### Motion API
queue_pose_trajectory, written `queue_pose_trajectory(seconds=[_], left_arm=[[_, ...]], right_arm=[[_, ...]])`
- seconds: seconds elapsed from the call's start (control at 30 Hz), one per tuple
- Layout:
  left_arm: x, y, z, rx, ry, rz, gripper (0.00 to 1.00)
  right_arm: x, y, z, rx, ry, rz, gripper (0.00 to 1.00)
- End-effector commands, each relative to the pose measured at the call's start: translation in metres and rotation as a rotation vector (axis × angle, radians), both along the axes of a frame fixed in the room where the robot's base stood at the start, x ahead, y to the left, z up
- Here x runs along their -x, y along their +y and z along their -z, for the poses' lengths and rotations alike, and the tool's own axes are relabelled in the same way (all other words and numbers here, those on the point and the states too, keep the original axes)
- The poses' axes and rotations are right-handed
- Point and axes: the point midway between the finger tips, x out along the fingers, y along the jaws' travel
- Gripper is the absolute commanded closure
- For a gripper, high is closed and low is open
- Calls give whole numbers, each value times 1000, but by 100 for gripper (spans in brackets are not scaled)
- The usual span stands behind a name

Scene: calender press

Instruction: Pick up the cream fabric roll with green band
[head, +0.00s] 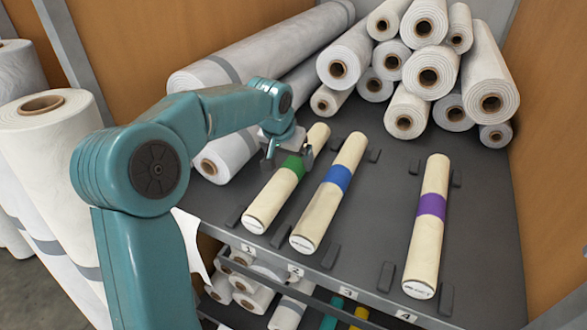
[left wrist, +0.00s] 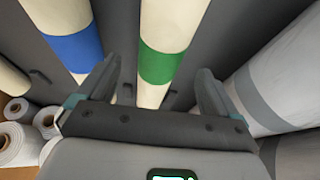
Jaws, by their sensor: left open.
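The cream fabric roll with green band (head: 262,209) lies on the dark shelf at the left of the three banded rolls. Its green band (head: 293,166) shows just under my left gripper. My left gripper (head: 288,152) is open over the roll. In the left wrist view the green band (left wrist: 160,66) lies between and ahead of the fingertips of my left gripper (left wrist: 160,80), with the fingers apart on either side. I cannot tell whether the fingers touch the roll. My right gripper is not in view.
A cream roll with a blue band (head: 318,213) lies close on the right, and one with a purple band (head: 427,236) lies farther right. White rolls (head: 427,75) are piled at the back. A large white roll (head: 245,58) lies behind my arm. Small dark blocks (head: 332,256) flank the rolls.

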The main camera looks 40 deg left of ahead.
Motion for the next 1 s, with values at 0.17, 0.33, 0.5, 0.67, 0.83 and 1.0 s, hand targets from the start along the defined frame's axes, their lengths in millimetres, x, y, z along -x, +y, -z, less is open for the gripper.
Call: queue_pose_trajectory(seconds=[0.17,0.33,0.5,0.67,0.83,1.0], left_arm=[[-7,4,22,2,5,-1,6],[-16,7,45,1,3,-1,6],[-19,8,50,0,0,-1,6],[-19,8,50,0,0,0,16],[-19,8,50,0,0,0,72],[-19,8,49,-1,-2,0,80]], right_arm=[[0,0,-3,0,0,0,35],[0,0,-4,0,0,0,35],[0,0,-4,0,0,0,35],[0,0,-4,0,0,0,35],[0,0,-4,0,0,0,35],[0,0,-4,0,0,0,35]])
